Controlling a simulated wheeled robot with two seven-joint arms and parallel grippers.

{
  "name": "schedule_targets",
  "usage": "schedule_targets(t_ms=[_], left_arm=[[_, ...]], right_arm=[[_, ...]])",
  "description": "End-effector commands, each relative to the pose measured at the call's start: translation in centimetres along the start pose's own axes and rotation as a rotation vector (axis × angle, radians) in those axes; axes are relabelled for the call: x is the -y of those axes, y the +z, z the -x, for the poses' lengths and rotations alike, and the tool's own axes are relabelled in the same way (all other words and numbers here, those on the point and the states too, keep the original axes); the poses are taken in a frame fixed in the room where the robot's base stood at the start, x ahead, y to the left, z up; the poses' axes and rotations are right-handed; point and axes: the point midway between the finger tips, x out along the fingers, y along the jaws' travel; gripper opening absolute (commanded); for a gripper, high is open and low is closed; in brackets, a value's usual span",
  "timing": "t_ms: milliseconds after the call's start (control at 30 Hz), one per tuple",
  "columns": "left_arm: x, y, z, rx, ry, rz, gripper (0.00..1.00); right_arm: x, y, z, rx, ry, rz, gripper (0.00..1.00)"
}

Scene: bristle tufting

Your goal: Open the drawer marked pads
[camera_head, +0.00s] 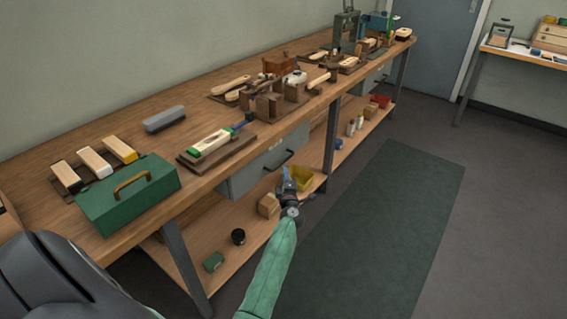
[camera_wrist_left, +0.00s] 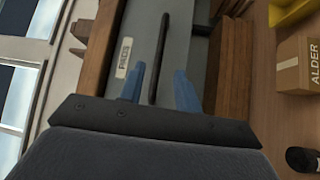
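The grey drawer (camera_head: 243,181) hangs under the bench top and looks shut, with a dark bar handle (camera_head: 278,160) across its front. In the left wrist view, its front (camera_wrist_left: 184,40) carries a pale label (camera_wrist_left: 124,57) that seems to read PADS, and the handle (camera_wrist_left: 161,55) shows beside it. My left gripper (camera_head: 286,174) is just below and in front of the handle. In the left wrist view its blue fingers (camera_wrist_left: 160,85) are apart, with the handle's near end showing between them; I cannot tell whether they touch it. My right gripper is not in view.
The wooden bench top (camera_head: 215,95) holds brushes, blocks and a green toolbox (camera_head: 128,199). The lower shelf (camera_head: 226,240) holds a yellow bin (camera_head: 302,180) and a cardboard box (camera_head: 268,205), marked ALDER in the wrist view. The green floor mat (camera_head: 385,215) in front is clear.

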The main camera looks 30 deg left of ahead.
Motion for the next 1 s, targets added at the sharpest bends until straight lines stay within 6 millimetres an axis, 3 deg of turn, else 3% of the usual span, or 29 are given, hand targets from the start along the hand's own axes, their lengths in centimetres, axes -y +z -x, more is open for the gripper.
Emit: schedule_targets(t_ms=[533,967,1000], left_arm=[[-0.1,0.1,-6.7,0.002,0.002,-0.006,0.33],[-0.1,0.1,-7.7,0.003,0.002,-0.005,0.33],[-0.1,0.1,-7.6,0.003,0.002,-0.005,0.27]], right_arm=[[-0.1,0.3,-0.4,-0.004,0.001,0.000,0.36],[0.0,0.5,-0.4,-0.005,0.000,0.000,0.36],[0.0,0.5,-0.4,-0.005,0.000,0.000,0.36]])
